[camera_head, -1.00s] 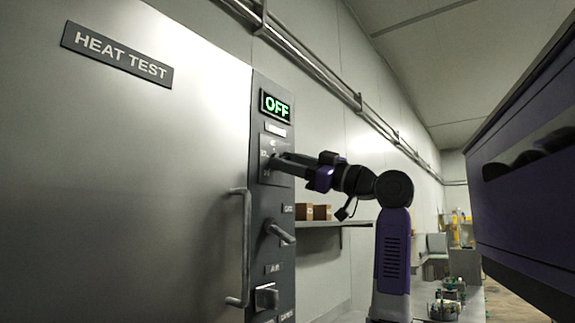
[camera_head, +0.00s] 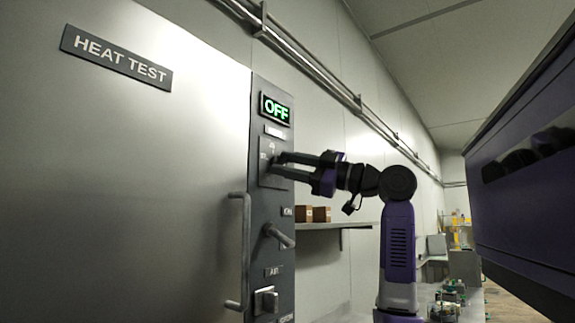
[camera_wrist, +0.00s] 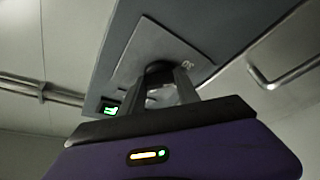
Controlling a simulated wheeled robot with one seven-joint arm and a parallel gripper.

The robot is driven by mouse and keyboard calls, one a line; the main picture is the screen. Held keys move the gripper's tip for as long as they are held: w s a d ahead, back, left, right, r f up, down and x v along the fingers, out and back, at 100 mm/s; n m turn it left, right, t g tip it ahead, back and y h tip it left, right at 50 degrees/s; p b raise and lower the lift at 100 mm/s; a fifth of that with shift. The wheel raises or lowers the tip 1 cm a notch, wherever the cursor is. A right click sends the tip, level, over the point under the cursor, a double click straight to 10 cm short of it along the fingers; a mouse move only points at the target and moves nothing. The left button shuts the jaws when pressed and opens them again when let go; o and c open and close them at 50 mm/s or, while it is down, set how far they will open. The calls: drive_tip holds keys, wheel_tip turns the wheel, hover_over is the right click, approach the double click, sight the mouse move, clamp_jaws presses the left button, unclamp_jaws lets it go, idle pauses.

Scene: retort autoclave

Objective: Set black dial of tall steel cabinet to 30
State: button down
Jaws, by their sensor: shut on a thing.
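The tall steel cabinet (camera_head: 150,190) fills the left of the head view, with a "HEAT TEST" plate and a dark control panel (camera_head: 263,215) along its right edge. The green display (camera_head: 275,109) on the panel reads OFF. My gripper (camera_head: 278,164) reaches from the right to the upper dial plate, its two fingers one above the other. In the wrist view the gripper (camera_wrist: 165,75) has its fingers on either side of the black dial (camera_wrist: 158,68) and is shut on it. The fingers hide much of the dial, and its setting cannot be read.
Below the dial are a lever (camera_head: 279,236) and a square switch (camera_head: 266,300). A long vertical door handle (camera_head: 245,250) stands out left of the panel. A wall shelf (camera_head: 325,226) with brown boxes (camera_head: 312,214) is behind. A dark purple body (camera_head: 525,200) fills the right.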

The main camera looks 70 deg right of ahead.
drive_tip(key=shift+f, duration=0.1)
drive_tip(key=c, duration=0.9)
unclamp_jaws()
drive_tip(key=b+v, duration=0.2)
drive_tip(key=v, duration=0.5)
drive_tip(key=shift+s, duration=0.4)
drive_tip(key=shift+f, duration=0.1)
